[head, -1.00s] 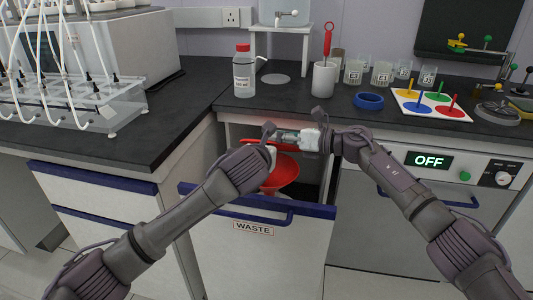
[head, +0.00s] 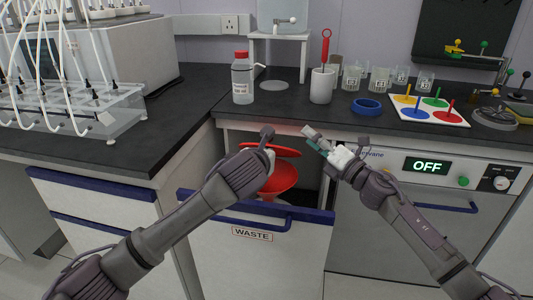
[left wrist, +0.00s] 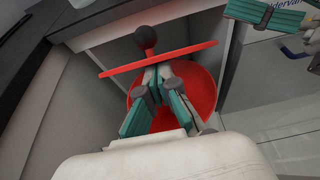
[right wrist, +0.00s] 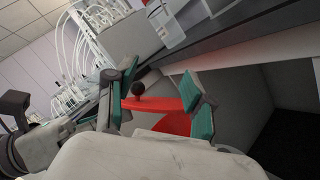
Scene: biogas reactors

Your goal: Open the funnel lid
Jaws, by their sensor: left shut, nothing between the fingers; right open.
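The red funnel (head: 285,178) stands in the open drawer marked WASTE. Its red lid (head: 286,152) is above the bowl; in the left wrist view the lid (left wrist: 190,52) shows nearly edge-on, with a gap between it and the funnel (left wrist: 203,92). A dark round knob (left wrist: 146,38) tops the lid. My left gripper (left wrist: 158,72) is shut and empty, its fingertips at the lid's underside; whether they touch it I cannot tell. My right gripper (head: 314,140) is open and empty, right of the lid. The right wrist view shows the lid (right wrist: 165,103) between its spread fingers.
The WASTE drawer (head: 215,245) stands out below the counter. A bottle with a red cap (head: 242,82), a white cup (head: 322,88), beakers (head: 380,80) and a blue ring (head: 367,103) stand on the counter above. An appliance reading OFF (head: 400,235) is on the right.

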